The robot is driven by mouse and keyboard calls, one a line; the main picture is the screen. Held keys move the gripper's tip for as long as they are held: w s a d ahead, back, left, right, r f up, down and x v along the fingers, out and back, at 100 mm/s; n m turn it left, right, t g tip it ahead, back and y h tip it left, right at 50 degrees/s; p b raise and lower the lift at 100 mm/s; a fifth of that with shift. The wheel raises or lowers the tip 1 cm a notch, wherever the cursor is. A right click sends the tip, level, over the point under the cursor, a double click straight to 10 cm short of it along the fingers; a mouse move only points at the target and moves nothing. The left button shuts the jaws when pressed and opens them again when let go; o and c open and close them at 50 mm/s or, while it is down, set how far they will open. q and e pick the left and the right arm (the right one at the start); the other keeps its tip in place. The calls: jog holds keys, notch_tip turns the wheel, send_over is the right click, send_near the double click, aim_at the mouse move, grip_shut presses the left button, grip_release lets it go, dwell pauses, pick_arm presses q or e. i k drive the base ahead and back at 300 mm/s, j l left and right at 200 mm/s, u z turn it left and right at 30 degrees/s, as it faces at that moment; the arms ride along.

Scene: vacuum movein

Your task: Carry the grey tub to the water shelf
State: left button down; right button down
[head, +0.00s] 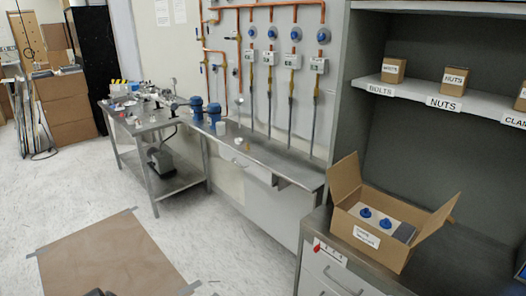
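I see no thing that I can make out as the grey tub, and no shelf marked for water. The shelf unit at right has a white shelf (425,97) with labels reading BOLTS, NUTS and a cut-off one at the right edge. Neither of my grippers is clearly in view. A small dark shape sits at the bottom edge left of centre, too cut off to tell what it is.
An open cardboard box (372,238) with blue-capped parts stands on the grey cabinet at right. A metal bench (265,155) runs under wall pipes and valves. A steel table (140,122) holds equipment. A brown floor sheet (110,258) lies at lower left; the floor around it is clear.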

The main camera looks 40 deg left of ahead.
aim_at(298, 170)
jog(key=i+j, duration=0.1)
jog(key=j, duration=0.65)
jog(key=i+j, duration=0.1)
jog(key=j, duration=0.6)
jog(key=i+j, duration=0.1)
jog(key=j, duration=0.65)
jog(key=i+j+z, duration=0.1)
jog(key=j, duration=1.35)
jog(key=i, duration=0.05)
